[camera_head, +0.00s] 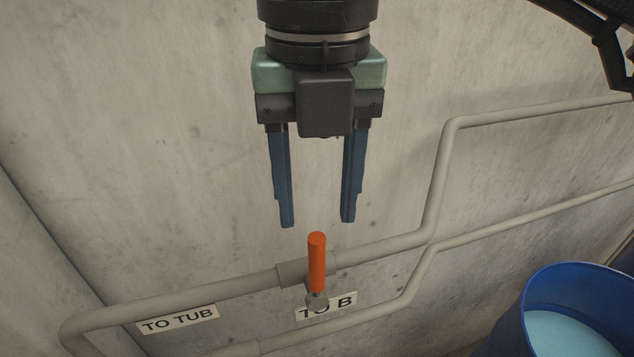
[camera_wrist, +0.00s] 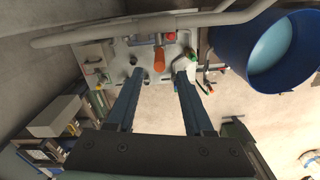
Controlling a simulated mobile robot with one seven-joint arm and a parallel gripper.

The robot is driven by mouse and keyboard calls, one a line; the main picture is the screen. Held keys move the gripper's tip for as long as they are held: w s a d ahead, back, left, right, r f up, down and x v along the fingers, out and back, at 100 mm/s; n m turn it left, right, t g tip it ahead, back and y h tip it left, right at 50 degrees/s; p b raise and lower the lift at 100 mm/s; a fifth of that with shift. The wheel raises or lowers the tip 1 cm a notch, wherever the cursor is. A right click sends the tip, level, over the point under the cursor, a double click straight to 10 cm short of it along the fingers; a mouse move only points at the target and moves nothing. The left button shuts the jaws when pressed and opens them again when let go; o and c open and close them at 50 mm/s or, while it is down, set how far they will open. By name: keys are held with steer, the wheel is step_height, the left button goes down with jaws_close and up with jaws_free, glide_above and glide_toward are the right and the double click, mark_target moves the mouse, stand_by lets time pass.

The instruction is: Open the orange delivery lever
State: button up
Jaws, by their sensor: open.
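The orange delivery lever (camera_head: 317,262) sits on a fitting of the upper grey pipe in the head view. Its orange handle points up in the picture from a grey pivot, across the pipe. My gripper (camera_head: 317,223) is open and empty. Its two blue fingers point down, with the fingertips just above the handle's top end in the picture and apart to either side of it. In the wrist view the orange handle (camera_wrist: 158,59) shows between the fingertips of my gripper (camera_wrist: 160,72). No contact is visible.
Two grey pipes (camera_head: 390,243) run along the concrete wall (camera_head: 180,110). A "TO TUB" label (camera_head: 178,320) and a partly hidden label (camera_head: 340,305) are below the upper pipe. A blue tub (camera_head: 514,322) of pale liquid stands at the lower right. Shelving (camera_wrist: 65,120) shows left in the wrist view.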

mark_target(317, 237)
step_height(317, 237, down, 7)
steer(key=b, duration=0.4)
steer(key=shift+r, duration=0.1)
jaws_close()
stand_by(1.1)
